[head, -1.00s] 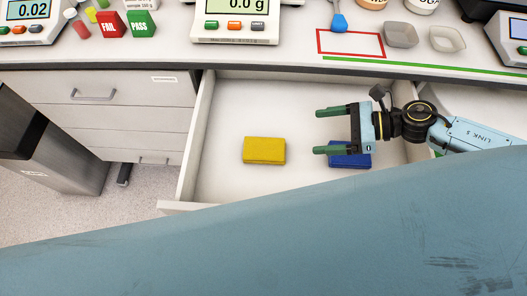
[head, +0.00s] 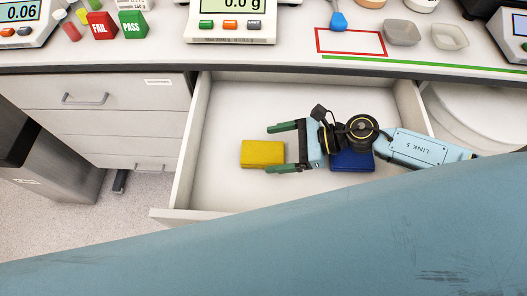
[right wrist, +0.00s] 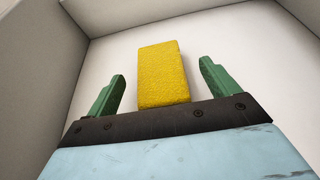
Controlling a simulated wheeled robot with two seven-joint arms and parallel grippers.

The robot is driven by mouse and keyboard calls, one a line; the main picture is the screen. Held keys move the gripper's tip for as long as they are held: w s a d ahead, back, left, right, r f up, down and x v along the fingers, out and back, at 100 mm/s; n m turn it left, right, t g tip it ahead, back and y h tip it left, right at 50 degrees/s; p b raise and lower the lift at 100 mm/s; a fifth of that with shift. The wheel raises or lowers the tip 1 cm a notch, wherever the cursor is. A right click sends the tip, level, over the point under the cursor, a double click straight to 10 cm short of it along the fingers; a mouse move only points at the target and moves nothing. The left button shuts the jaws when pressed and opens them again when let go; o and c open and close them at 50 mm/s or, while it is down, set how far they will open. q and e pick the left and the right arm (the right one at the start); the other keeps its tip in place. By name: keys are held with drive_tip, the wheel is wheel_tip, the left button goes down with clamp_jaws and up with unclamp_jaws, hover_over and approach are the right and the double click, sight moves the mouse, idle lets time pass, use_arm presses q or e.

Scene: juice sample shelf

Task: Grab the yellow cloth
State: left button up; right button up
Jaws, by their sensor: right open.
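The yellow cloth (head: 262,153) is a folded block lying flat in the open drawer, left of the middle. My right gripper (head: 277,148) is open with green fingers pointing left; its fingertips are at the cloth's right part in the head view. In the right wrist view the yellow cloth (right wrist: 162,72) lies ahead, between the lines of the two spread fingers (right wrist: 163,80), with space on both sides. I cannot tell the height of the fingers above the drawer floor. My left gripper is not in view.
A blue cloth (head: 352,162) lies in the drawer (head: 215,190), partly hidden under my right arm. The drawer walls stand around both. The counter above holds a scale (head: 230,24), a red-outlined area (head: 350,52) and trays (head: 402,32). The drawer's left front floor is free.

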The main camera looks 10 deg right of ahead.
sight(259, 152)
drive_tip(key=x, duration=0.3)
drive_tip(key=shift+a+f, duration=0.1)
drive_tip(key=shift+a, duration=0.2)
drive_tip(key=c, duration=1.1)
drive_tip(key=shift+o, duration=0.2)
